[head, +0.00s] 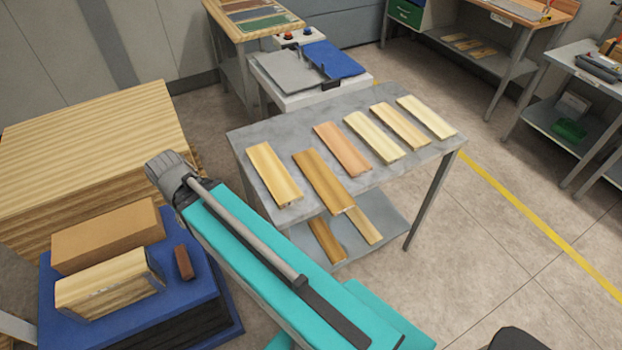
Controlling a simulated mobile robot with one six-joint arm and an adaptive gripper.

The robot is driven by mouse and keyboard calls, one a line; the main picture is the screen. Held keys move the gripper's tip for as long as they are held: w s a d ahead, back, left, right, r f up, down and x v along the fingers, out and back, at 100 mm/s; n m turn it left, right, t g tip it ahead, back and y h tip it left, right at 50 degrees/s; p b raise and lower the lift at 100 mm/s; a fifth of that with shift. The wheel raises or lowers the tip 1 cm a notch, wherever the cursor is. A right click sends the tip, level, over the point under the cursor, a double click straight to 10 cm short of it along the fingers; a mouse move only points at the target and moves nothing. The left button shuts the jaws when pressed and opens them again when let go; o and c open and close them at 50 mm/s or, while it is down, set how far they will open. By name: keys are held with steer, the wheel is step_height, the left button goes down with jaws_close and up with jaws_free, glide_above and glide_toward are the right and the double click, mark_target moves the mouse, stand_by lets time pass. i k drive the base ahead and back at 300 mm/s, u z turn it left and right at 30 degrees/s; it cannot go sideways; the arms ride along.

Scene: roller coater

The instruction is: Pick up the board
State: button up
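Several wooden boards lie apart in a row on a grey table (238,140) in the head view. From left to right they include a yellowish board (273,172), a darker brown board (323,178) overhanging the front edge, a reddish board (342,148), a pale board (373,137), a tan board (401,126) and a pale cream board (427,116). Two more boards, one brown (325,241) and one lighter (364,225), lie on the lower shelf, partly hidden. The frame does not show which board is meant. My gripper is not in view.
Wooden blocks (108,236) sit on a blue stand at left, before a large wood stack (90,120). Open floor (480,255) lies right of the table.

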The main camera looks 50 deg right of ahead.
mark_target(333, 196)
steer(key=u, duration=1.1)
steer(key=k, duration=2.05)
steer(key=z, duration=0.6)
